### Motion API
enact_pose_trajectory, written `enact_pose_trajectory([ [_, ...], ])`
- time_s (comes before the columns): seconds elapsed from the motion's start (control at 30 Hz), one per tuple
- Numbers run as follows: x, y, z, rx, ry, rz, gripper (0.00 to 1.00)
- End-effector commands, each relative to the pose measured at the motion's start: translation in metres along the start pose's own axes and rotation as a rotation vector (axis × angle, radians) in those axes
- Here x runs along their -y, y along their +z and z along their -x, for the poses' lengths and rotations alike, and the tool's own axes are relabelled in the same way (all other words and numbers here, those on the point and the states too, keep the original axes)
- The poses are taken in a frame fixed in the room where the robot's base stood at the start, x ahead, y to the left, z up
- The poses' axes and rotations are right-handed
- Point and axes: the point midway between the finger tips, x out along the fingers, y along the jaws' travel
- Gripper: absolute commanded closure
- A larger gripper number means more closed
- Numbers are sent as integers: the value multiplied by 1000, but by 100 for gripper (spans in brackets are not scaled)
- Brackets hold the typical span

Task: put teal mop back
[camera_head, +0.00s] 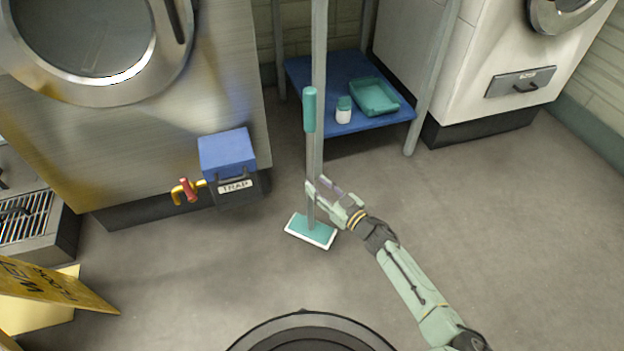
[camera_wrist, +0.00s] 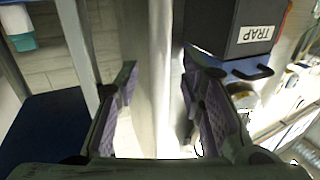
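The teal mop stands upright on the floor in the head view, with a teal grip (camera_head: 309,110), a thin grey pole and a teal, white-edged head (camera_head: 311,231). My gripper (camera_head: 319,186) is at the lower part of the pole, coming from the right. In the wrist view, my gripper (camera_wrist: 165,90) is open, its two purple-padded fingers apart. A pale upright pole (camera_wrist: 160,50), which looks like the mop's, runs between them with gaps showing at both sides. Contact with the pole cannot be seen.
A blue shelf (camera_head: 345,66) on grey legs stands just behind the mop, holding a teal tray (camera_head: 374,97) and a small bottle (camera_head: 344,110). A TRAP box (camera_head: 234,187) with a red-handled valve (camera_head: 187,190) is at left. A yellow wet-floor sign (camera_head: 50,285) stands lower left. Floor at right is clear.

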Motion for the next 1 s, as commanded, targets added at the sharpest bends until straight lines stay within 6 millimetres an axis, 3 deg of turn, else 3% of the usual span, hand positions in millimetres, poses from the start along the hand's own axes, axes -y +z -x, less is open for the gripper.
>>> enact_pose_trajectory([
  [0.2,-1,-1,49,1,3,1,64],
  [0.4,-1,0,75,0,0,0,64],
  [0.83,0,-1,81,-1,-1,0,64],
  [1.0,6,-22,81,3,29,-14,64],
])
